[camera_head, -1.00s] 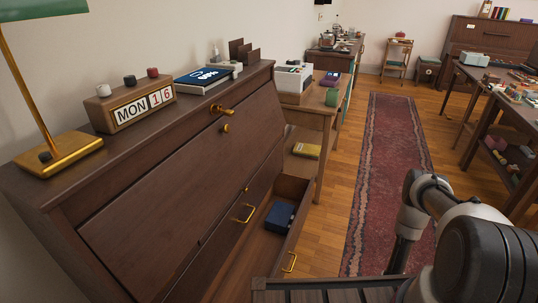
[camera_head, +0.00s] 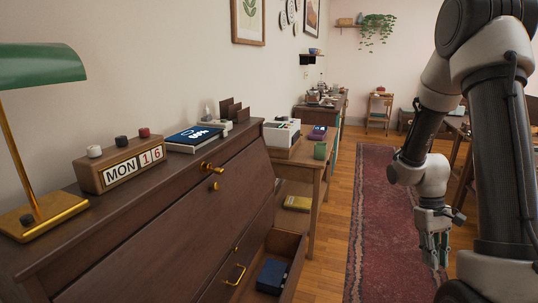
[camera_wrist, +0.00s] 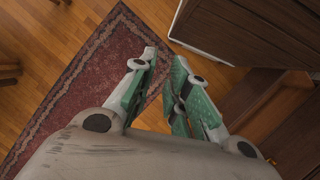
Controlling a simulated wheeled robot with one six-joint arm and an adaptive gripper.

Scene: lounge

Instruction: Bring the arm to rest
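My arm is folded at the right of the head view, with its wrist hanging down. My gripper (camera_head: 437,264) points downward over the red rug. In the wrist view my gripper (camera_wrist: 165,60) has its green-and-grey fingers partly apart, with a narrow gap between the tips. Nothing shows between them. The gripper touches nothing that I can see.
The dark bureau (camera_head: 160,225) at left has an open drawer (camera_head: 293,245) holding a dark blue box (camera_head: 272,277). A lamp (camera_head: 40,210), calendar block (camera_head: 120,165) and blue book (camera_head: 194,137) stand on top. The red rug (camera_head: 375,230) is clear.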

